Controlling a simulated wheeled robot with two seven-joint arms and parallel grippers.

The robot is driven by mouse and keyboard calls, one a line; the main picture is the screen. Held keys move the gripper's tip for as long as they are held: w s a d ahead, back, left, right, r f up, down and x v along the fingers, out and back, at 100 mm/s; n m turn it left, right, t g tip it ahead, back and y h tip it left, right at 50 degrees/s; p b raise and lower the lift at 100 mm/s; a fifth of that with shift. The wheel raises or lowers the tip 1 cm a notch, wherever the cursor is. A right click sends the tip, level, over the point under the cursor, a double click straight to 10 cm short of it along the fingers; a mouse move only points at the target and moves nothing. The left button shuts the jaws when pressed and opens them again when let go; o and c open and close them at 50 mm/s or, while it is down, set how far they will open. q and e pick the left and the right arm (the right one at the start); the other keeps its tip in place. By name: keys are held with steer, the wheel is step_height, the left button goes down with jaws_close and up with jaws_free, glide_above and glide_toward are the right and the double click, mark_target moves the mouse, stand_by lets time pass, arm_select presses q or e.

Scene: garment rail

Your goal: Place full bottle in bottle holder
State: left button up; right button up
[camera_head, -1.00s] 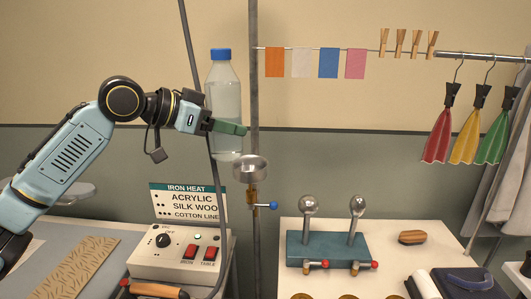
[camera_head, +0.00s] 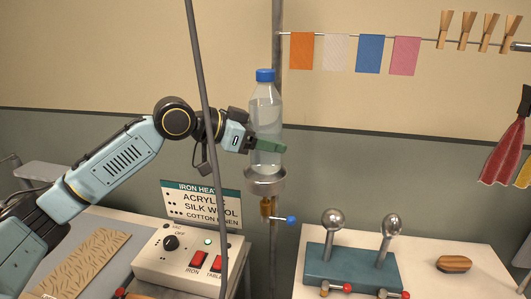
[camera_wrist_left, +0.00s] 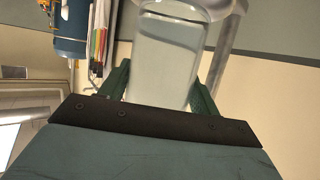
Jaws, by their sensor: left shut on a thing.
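The clear bottle (camera_head: 264,105) with a blue cap stands upright and looks full of clear liquid. My left gripper (camera_head: 268,143) is shut around its lower half from the left, green fingers on either side. The bottle holder (camera_head: 264,187) is a round metal cup on the grey pole, above a brass fitting with a blue knob. The bottle's base is at the cup's mouth and appears inside its rim; the exact depth is hidden. In the left wrist view the bottle (camera_wrist_left: 165,65) sits between both fingers. My right gripper is not in view.
A thin grey pole (camera_head: 203,75) crosses in front of my left arm. A control box (camera_head: 188,262) and an iron heat sign (camera_head: 203,203) are below. A teal block with ball-topped levers (camera_head: 350,268) stands to the right. Coloured cloths (camera_head: 369,53) hang behind.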

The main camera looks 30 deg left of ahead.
mark_target(265, 153)
arm_select(q)
steer(key=shift+f, duration=1.45)
steer(key=shift+f, duration=0.15)
steer(key=o, duration=1.4)
steer(key=shift+f, duration=0.1)
steer(key=shift+s+a+r, duration=0.15)
steer(key=shift+r, duration=0.05)
steer(key=b+v, duration=0.4)
steer(key=v, duration=0.7)
steer(key=shift+s+a+r, duration=0.15)
steer(key=shift+s+r, duration=0.05)
steer(key=shift+s, duration=0.05)
